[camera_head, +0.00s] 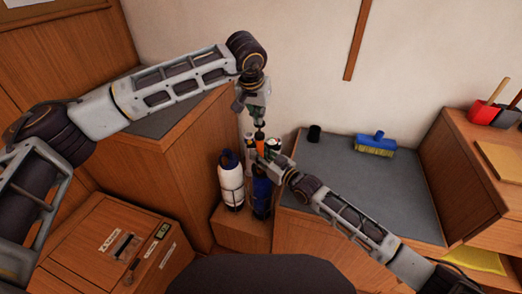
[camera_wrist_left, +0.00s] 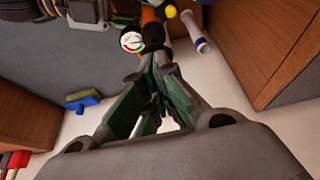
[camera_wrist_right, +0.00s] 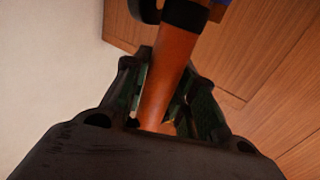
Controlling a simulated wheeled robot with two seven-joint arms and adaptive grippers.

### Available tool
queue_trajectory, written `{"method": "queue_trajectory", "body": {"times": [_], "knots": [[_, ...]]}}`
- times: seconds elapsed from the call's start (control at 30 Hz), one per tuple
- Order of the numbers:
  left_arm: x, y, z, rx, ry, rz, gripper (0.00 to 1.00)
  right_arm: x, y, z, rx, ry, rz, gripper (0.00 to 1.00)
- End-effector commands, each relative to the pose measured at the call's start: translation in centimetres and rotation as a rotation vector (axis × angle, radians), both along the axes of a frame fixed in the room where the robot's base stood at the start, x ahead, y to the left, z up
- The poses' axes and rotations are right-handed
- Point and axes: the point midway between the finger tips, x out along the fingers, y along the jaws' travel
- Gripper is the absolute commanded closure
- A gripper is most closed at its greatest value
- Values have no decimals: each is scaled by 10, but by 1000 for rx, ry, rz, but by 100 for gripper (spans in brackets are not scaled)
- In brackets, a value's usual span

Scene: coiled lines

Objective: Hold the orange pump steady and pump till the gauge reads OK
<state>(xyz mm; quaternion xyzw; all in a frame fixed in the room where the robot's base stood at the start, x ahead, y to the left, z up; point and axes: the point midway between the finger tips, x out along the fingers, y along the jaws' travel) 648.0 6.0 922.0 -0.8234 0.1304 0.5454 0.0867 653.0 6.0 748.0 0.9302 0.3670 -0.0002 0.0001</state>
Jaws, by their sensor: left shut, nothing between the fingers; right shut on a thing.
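The orange pump (camera_head: 260,143) stands upright among the bottles by the wall. In the right wrist view its orange barrel (camera_wrist_right: 170,75) runs between the fingers of my right gripper (camera_wrist_right: 168,95), which is shut on it; a black band shows above. My left gripper (camera_head: 258,119) is above the pump's top, pointing down, shut and empty. In the left wrist view the left gripper (camera_wrist_left: 152,72) has its fingertips close to the black top of the pump (camera_wrist_left: 153,35); I cannot tell whether they touch. A round white gauge (camera_wrist_left: 131,41) with red and green marks shows there; its needle is too small to read.
A white bottle (camera_head: 231,180) and a blue bottle (camera_head: 262,195) stand close to the pump on a low wooden box (camera_head: 240,231). Wooden cabinets flank this gap.

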Motion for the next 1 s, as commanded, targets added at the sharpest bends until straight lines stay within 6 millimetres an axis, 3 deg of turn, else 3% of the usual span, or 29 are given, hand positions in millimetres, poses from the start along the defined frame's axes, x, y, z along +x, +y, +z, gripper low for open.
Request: {"method": "queue_trajectory", "body": {"times": [0.57,1.0], "knots": [[0,1,-24,2,4,1,100,0,0,1,1,-1,0,100],[1,1,-8,2,1,2,100,0,0,1,1,-1,0,100]]}}
